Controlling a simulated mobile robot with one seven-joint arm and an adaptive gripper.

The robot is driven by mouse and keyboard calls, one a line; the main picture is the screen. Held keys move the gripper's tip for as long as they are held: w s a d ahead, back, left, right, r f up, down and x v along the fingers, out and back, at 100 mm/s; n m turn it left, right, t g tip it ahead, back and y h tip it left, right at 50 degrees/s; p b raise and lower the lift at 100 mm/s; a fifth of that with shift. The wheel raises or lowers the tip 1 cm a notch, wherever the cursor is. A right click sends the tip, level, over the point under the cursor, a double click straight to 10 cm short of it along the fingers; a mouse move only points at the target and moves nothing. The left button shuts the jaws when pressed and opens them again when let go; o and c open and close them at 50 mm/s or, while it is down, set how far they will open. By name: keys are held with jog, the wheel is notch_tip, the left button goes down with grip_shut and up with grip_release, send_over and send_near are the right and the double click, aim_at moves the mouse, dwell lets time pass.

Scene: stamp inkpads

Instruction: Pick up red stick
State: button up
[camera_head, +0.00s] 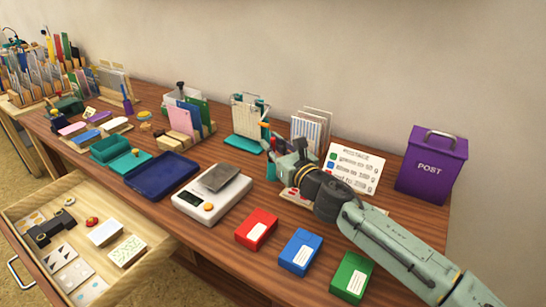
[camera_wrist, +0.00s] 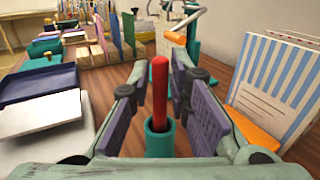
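The red stick (camera_wrist: 160,88) stands upright in a small teal cup (camera_wrist: 159,138) in the wrist view. My gripper (camera_wrist: 162,80) is open, with one purple-padded finger on each side of the stick. Gaps show between the stick and both pads. In the head view, my gripper (camera_head: 278,158) is low over the table by the teal cup (camera_head: 271,171).
Striped cards (camera_wrist: 275,88) stand close to the right finger. A white scale (camera_head: 212,193) and a navy tray (camera_head: 162,175) are to the left. A price sign (camera_head: 352,167) and a purple post box (camera_head: 432,165) stand behind my arm. Red, blue and green boxes lie in front.

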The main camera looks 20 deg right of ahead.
grip_shut()
jog(key=shift+r, duration=0.1)
notch_tip(320, 180, up, 18)
jog(key=b, duration=0.1)
dwell(0.5)
jog(key=shift+c, duration=1.1)
grip_release()
grip_shut()
